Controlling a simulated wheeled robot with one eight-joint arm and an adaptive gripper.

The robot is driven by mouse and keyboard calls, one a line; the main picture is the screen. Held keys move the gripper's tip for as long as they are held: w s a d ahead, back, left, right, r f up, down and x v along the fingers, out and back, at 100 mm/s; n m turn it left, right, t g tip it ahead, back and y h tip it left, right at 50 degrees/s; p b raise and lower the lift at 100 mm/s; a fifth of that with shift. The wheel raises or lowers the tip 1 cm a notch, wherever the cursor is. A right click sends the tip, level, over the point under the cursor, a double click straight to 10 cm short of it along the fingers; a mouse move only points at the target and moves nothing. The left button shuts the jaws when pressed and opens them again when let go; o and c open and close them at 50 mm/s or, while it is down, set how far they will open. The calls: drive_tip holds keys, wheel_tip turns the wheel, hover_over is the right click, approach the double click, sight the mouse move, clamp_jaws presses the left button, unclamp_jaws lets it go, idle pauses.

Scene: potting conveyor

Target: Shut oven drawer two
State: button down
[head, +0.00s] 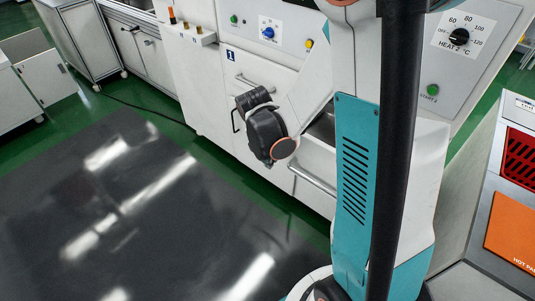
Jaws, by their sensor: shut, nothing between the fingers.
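A white oven drawer (316,158), which I take to be drawer two, stands pulled out at the right of the oven front, with a dark gap showing above its front. Its long bar handle (312,178) runs along that front. My arm hides the drawer's right part, and no number shows on it. My gripper (238,117) is at the end of the dark wrist, left of the drawer and in front of the panel marked 1. It is small and partly hidden by the wrist; it is shut and holds nothing.
The closed panel marked 1 (231,56) has its own bar handle. Buttons and a blue knob (268,32) sit above it. A heat dial (459,36) is at the upper right. An orange hot pad (513,232) lies at the right. The dark floor mat (110,210) is clear.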

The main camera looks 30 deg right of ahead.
drive_tip(key=shift+w+d+f+b, duration=0.15)
drive_tip(key=shift+w+d+b, duration=0.1)
drive_tip(key=shift+d, duration=0.45)
drive_tip(key=shift+w+d+f+b, duration=0.15)
drive_tip(key=shift+w+d, duration=0.1)
drive_tip(key=shift+d, duration=0.4)
drive_tip(key=shift+w+d+f+b, duration=0.15)
drive_tip(key=shift+w+d, duration=0.1)
drive_tip(key=shift+d, duration=0.45)
